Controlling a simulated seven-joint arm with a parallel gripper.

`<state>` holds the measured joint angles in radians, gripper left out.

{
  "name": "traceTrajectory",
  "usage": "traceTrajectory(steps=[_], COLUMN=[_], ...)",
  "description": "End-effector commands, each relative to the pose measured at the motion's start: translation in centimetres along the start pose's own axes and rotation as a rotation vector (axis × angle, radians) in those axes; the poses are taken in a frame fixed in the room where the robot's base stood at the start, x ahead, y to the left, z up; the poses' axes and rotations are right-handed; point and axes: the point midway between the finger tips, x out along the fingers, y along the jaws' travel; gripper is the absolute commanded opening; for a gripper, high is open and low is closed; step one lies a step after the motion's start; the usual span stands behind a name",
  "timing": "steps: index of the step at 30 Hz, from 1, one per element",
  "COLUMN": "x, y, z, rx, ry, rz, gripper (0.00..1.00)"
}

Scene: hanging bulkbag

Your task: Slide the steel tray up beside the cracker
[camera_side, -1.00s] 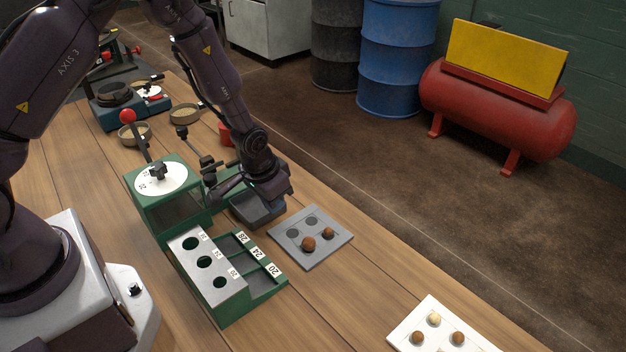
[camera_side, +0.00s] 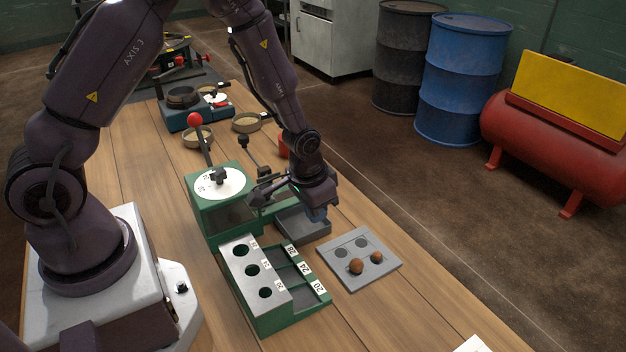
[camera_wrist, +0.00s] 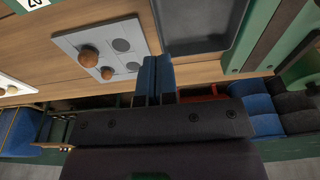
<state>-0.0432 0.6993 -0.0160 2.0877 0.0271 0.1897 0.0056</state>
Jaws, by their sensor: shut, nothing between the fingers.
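The steel tray (camera_side: 306,231), a shallow grey open tray, lies on the bench beside the green cracker (camera_side: 222,212), which has a white dial and red-knobbed lever. In the wrist view the tray (camera_wrist: 196,25) looks empty, with its right edge close to a green part (camera_wrist: 262,45). I cannot tell whether they touch. My gripper (camera_side: 319,216) is shut and empty, pointing down at the tray's outer side. Its blue fingertips (camera_wrist: 156,62) show by the tray's near left corner in the wrist view; contact is unclear. My wrist hides part of the tray and cracker in the side view.
A grey plate (camera_side: 358,258) with two brown nuts and empty round recesses lies just right of the tray. A green gauge box (camera_side: 270,290) with holes and numbered slots stands in front. Bowls (camera_side: 247,122) stand behind. Bare bench lies nearer the front right.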

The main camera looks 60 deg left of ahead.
Motion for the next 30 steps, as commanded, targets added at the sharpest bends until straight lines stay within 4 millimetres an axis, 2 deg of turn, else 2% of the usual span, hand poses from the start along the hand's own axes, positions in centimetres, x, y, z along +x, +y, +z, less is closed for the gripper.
traceTrajectory(steps=[3,9,13,18,20,21,23,30], x=[-2.7,-6.7,-8.5,-9.6,-9.6,-9.7,-11.0,-18.5], y=[0.0,0.0,0.0,0.0,0.0,0.0,0.0,0.2], z=[-0.1,0.0,0.1,0.3,1.2,2.2,3.2,6.2], rx=[0.0,0.0,0.0,-0.002,-0.003,-0.006,-0.009,-0.014], ry=[0.005,0.004,0.0,-0.014,-0.052,-0.091,-0.114,-0.074], rz=[0.0,0.0,-0.001,0.0,0.001,0.001,0.0,-0.007], gripper=[0.0,0.0,0.0,0.0,0.0,0.0,0.0,0.0])
